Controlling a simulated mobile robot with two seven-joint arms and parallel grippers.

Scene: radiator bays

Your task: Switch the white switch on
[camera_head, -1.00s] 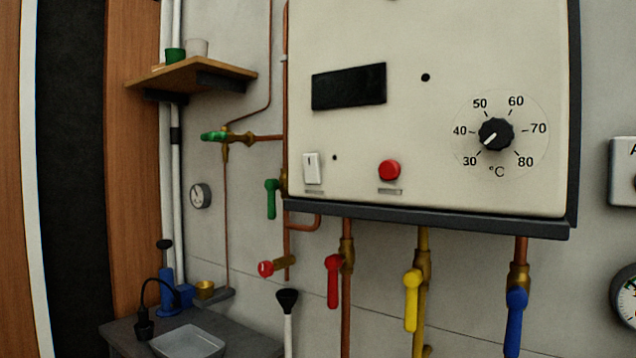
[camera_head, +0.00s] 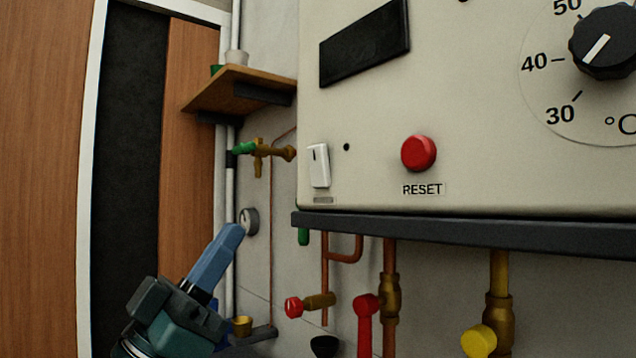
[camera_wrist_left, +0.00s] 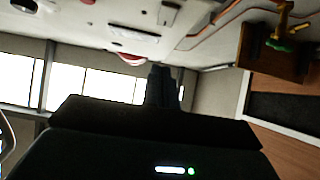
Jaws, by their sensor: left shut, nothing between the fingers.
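The white switch (camera_head: 318,165) is a small upright rocker at the lower left of the cream boiler panel (camera_head: 460,110). A small label plate sits under it. A pale shape at the top of the left wrist view (camera_wrist_left: 168,12) looks like the same switch. My left gripper (camera_head: 230,235) comes in from the lower left, its blue-grey fingers closed together and empty. In the picture it is below and left of the switch, clearly apart from it. In the left wrist view its dark fingers (camera_wrist_left: 161,88) show at the middle. My right gripper is not in view.
A red RESET button (camera_head: 418,153) and a black temperature dial (camera_head: 605,42) are right of the switch. A dark ledge (camera_head: 440,230) runs under the panel, above valves with red and yellow handles. A wooden shelf (camera_head: 235,88) and green-handled valve (camera_head: 245,148) are to the left.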

